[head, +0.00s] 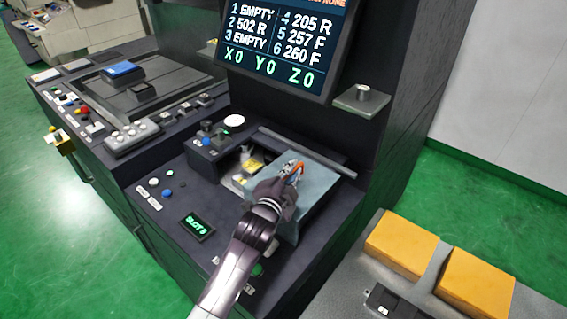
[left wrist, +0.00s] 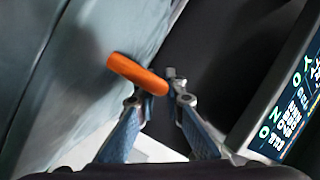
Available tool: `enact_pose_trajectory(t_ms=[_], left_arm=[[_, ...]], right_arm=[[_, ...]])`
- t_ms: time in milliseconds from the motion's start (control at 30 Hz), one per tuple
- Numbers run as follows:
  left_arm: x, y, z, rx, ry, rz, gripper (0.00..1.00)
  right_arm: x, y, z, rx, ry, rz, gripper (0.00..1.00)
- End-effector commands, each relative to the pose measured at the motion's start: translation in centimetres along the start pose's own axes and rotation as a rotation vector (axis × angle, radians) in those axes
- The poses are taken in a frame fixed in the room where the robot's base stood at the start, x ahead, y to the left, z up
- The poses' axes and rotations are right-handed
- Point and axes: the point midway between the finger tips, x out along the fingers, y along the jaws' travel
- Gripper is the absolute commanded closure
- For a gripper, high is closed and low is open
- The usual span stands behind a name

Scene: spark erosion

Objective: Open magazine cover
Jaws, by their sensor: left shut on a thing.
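The magazine cover (head: 318,187) is a pale grey-blue panel on the right part of the machine's front deck. Its orange handle (head: 297,169) sticks up from it, and in the left wrist view the handle (left wrist: 125,68) lies at the fingertips. My left gripper (head: 290,180) is shut on this handle; it also shows in the left wrist view (left wrist: 158,90). The magazine opening (head: 232,169) is exposed left of the cover, with a yellow item (head: 251,165) inside. My arm and the cover hide the rest. My right gripper is not in view.
A screen (head: 285,45) listing slots stands above the deck. Buttons (head: 154,182) and a small "SLOT" display (head: 197,226) lie left of my arm. A grey surface with yellow blocks (head: 401,246) is at lower right. Green floor is clear at left.

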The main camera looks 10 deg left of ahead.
Motion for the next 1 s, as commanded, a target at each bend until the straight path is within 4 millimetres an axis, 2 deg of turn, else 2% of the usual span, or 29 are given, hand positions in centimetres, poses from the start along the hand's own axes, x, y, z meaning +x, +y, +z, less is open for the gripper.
enact_pose_trajectory(t_ms=[167, 400, 433, 567, 867, 1000], left_arm=[[-0.2, 0.7, -0.4, -0.002, 0.000, 0.007, 1.00], [-0.2, 0.6, -0.3, -0.001, 0.000, 0.006, 1.00], [-0.2, 0.6, -0.3, -0.001, -0.001, 0.006, 0.88], [-0.2, 0.6, -0.3, -0.001, -0.001, 0.005, 0.74], [-0.2, 0.5, -0.3, -0.001, 0.000, 0.004, 0.73], [-1.0, 0.5, -0.3, 0.000, 0.000, 0.003, 0.73]], right_arm=[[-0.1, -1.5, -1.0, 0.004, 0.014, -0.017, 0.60], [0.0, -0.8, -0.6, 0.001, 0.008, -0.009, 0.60], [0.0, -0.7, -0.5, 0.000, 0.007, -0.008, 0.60], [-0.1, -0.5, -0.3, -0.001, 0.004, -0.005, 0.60], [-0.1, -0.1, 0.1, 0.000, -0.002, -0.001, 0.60], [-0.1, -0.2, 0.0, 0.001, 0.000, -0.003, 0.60]])
